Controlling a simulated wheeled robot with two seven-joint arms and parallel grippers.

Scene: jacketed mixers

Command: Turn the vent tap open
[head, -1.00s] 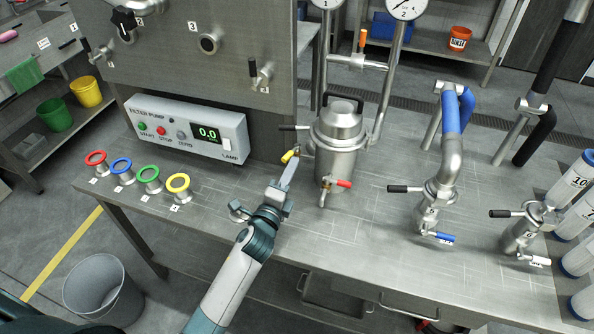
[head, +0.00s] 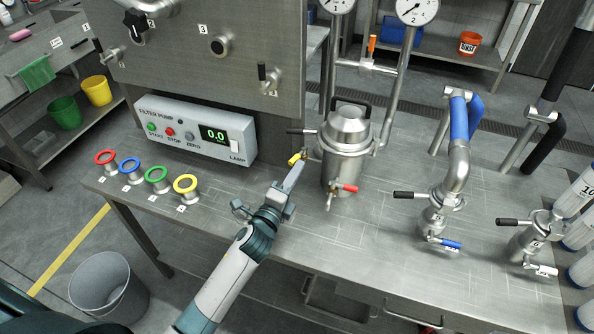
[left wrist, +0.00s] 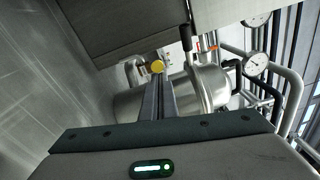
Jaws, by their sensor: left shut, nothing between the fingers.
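A steel filter vessel (head: 347,150) stands on the bench with several small taps. One has a yellow handle (head: 296,158) on its left side; another has a red handle (head: 345,188) at its lower front. No vent label is legible, so I cannot tell by name which tap is the vent. My left gripper (head: 299,168) is shut and empty, its fingertips right by the yellow handle. In the left wrist view the yellow handle's round end (left wrist: 157,67) shows just beyond the shut fingers (left wrist: 157,82). Whether they touch is unclear. My right gripper is out of view.
The filter pump box (head: 195,132) stands behind and left. Several coloured ring fittings (head: 157,180) line the bench's left front. A black lever (head: 300,131) sticks out above the yellow handle. Pipes with blue (head: 459,118) and black handles stand to the right.

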